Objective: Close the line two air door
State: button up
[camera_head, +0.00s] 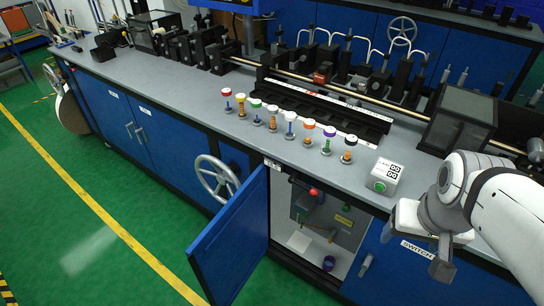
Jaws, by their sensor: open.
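A blue cabinet door (232,248) stands wide open at the lower middle, swung out from the bench front over the green floor. It is hinged at the left side of an open compartment (350,225). Inside are a red knob (313,192), tubing, a yellow label and a small purple item (329,263). A label at the compartment's top left is too small to read, so I cannot confirm this is line two's air door. My gripper (418,248) is open and empty at the right, in front of the cabinet panel marked SWITCH, right of the compartment and well apart from the door.
A spoked handwheel (216,178) sticks out of the bench front just left of the door. On the grey worktop (190,90) stand several coloured knobs and a white box with a green button (384,176). The green floor (60,220) at left is clear.

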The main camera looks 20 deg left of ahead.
aim_at(222, 258)
jog(key=z, duration=2.65)
jog(key=k, duration=2.3)
jog(key=u, duration=2)
